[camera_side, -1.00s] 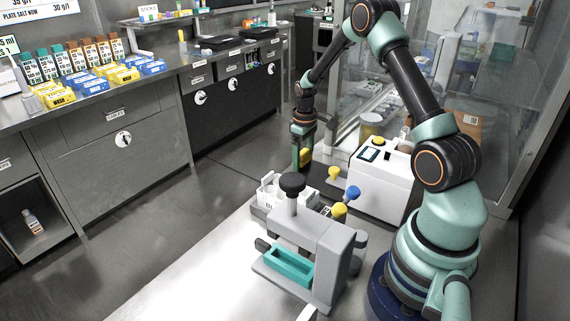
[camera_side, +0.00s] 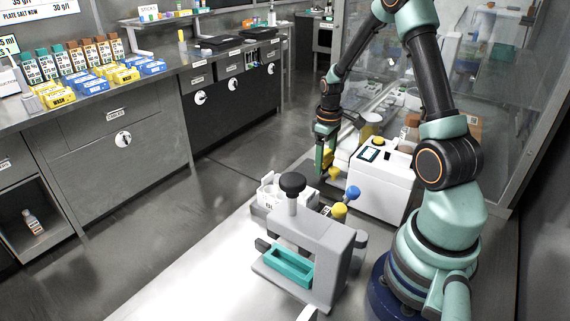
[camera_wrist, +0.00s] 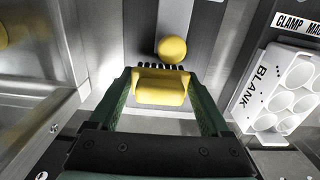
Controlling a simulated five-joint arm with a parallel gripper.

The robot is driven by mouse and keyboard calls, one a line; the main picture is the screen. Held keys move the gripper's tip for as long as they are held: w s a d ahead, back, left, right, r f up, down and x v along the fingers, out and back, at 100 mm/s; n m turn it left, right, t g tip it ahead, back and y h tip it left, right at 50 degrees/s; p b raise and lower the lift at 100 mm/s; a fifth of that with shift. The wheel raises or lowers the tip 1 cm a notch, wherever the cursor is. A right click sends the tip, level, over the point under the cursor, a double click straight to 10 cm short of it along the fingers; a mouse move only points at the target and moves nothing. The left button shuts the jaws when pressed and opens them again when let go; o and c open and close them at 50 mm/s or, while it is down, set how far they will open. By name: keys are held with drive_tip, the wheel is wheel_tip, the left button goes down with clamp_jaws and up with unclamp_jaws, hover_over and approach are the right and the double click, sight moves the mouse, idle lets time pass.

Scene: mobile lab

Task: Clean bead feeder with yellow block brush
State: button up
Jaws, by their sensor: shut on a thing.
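My gripper (camera_wrist: 165,100) is shut on the yellow block brush (camera_wrist: 160,87); the block sits between the green fingers, with dark bristles along its far edge. In the side view my gripper (camera_side: 324,160) hangs left of a white machine (camera_side: 378,185) with a small screen and a yellow button. A round yellow knob (camera_wrist: 172,49) shows just beyond the bristles in the wrist view, and a yellow knob (camera_side: 335,173) stands below my gripper in the side view. I cannot tell which part is the bead feeder, as no label for it is readable.
A grey press (camera_side: 315,240) with a black knob and teal tray stands in front. A white holder (camera_wrist: 278,90) marked BLANK, with round holes, is at the right in the wrist view. Blue (camera_side: 352,192) and yellow (camera_side: 339,210) knobs stand between press and white machine.

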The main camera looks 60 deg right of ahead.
drive_tip(key=shift+r, duration=2.8)
